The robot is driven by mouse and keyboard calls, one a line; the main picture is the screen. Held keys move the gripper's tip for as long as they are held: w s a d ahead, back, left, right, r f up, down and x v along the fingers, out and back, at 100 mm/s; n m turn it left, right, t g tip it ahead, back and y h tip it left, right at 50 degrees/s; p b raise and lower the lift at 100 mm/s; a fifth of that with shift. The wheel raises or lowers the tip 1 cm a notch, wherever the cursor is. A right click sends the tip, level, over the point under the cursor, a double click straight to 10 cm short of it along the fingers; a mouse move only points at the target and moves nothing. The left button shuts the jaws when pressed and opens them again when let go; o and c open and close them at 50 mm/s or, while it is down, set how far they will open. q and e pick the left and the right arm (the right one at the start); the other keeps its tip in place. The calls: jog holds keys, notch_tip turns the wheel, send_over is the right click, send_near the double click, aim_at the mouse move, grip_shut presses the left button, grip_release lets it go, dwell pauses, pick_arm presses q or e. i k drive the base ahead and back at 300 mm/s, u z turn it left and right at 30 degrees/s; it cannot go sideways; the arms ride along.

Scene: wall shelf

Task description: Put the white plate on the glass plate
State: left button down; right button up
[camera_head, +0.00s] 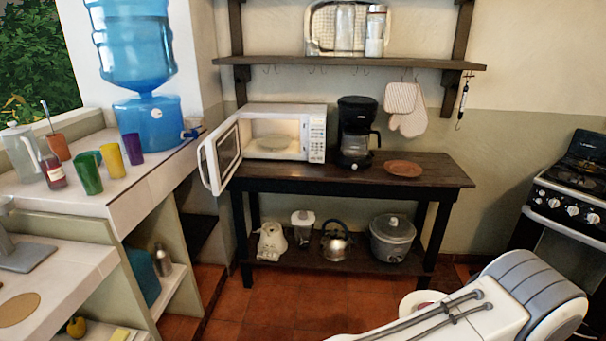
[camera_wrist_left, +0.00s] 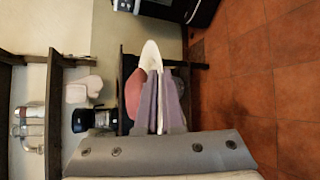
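The white plate (camera_wrist_left: 150,56) is in the left wrist view, seen nearly edge-on. My left gripper (camera_wrist_left: 160,84) is closed on its rim, and the plate reaches past the fingertips. In the head view a white round rim (camera_head: 408,303), which looks like this plate, shows at the lower right, partly hidden behind one of my arm links. The glass plate (camera_head: 272,144) lies inside the white microwave (camera_head: 317,148), whose door (camera_head: 222,158) stands open to the left. The left gripper's fingers do not show in the head view. My right gripper is in neither view.
A coffee maker (camera_head: 357,132) stands right of the microwave, and a terracotta plate (camera_head: 403,168) lies further right on the dark table (camera_head: 445,172). A shelf (camera_head: 350,62) runs above. A stove (camera_head: 570,190) stands at the right. Red floor is open before the table.

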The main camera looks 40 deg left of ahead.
aim_at(274, 143)
jog(key=k, duration=0.55)
jog(key=u, duration=1.45)
jog(key=i, duration=0.9)
jog(key=u, duration=0.05)
